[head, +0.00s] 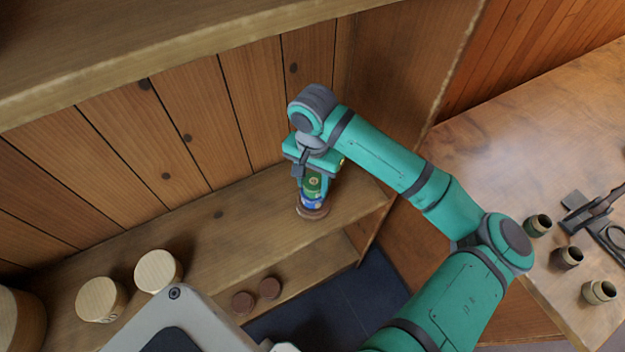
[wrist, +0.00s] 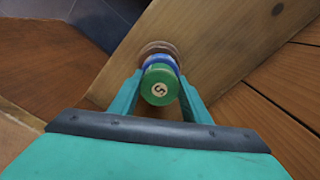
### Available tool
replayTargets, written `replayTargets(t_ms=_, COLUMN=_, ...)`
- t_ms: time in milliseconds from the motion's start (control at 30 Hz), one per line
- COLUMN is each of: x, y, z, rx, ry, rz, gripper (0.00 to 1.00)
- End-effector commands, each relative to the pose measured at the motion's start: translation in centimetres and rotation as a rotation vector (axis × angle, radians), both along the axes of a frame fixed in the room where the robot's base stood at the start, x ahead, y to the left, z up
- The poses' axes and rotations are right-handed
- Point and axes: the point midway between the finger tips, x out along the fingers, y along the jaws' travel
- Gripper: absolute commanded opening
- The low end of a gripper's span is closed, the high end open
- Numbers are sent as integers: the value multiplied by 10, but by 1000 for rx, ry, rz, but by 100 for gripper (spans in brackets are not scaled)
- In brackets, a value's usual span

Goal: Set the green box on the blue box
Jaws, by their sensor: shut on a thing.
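The green box (head: 313,183) is a small green turned spool with a pale round label. In the wrist view it (wrist: 160,84) shows end-on with a "5" on its label. My gripper (head: 309,182) is shut on it, one finger on each side; the fingers also show in the wrist view (wrist: 160,92). The blue box (head: 311,202) is a blue spool directly below the green one, in line with it; in the wrist view its edge (wrist: 160,60) shows behind the green one. I cannot tell whether the two touch. The blue box stands on a brown round base (head: 312,212).
The wooden shelf (head: 230,235) has a plank back wall close behind my gripper and a side panel at right. Pale round wooden pieces (head: 158,270) stand at left. Two dark brown discs (head: 269,287) sit lower. Several small pots (head: 568,257) stand on the table at right.

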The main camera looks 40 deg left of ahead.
Motion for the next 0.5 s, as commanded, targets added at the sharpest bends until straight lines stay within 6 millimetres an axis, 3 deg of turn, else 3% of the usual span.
replayTargets(t_ms=33, x=0, y=0, z=-1, rx=0, ry=0, rz=-1, gripper=45)
replayTargets(t_ms=100, x=0, y=0, z=-1, rx=0, ry=0, rz=0, gripper=62)
replayTargets(t_ms=500, x=0, y=0, z=3, rx=-1, ry=0, rz=0, gripper=62)
